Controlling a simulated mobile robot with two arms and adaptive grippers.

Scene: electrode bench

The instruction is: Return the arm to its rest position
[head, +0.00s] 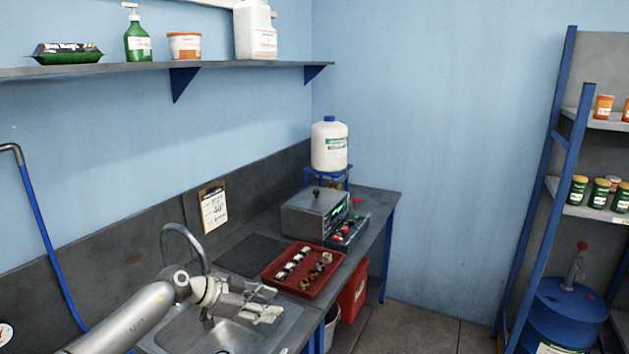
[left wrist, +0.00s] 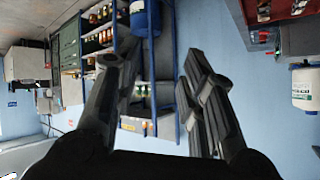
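My left arm (head: 135,318) comes in from the lower left in the head view. Its gripper (head: 262,304) is over the right part of the sink (head: 280,335), close to the front of the red tray. In the left wrist view the gripper's two fingers (left wrist: 155,88) stand wide apart with nothing between them. The gripper is open and empty. My right gripper does not show in either view.
The red tray (head: 268,280) holds several small electrodes. Behind it stand a grey meter (head: 312,222) and a white jug (head: 329,150). A curved faucet (head: 180,232) rises near my arm. A shelf rack (head: 548,190) and blue drum (head: 565,315) stand right.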

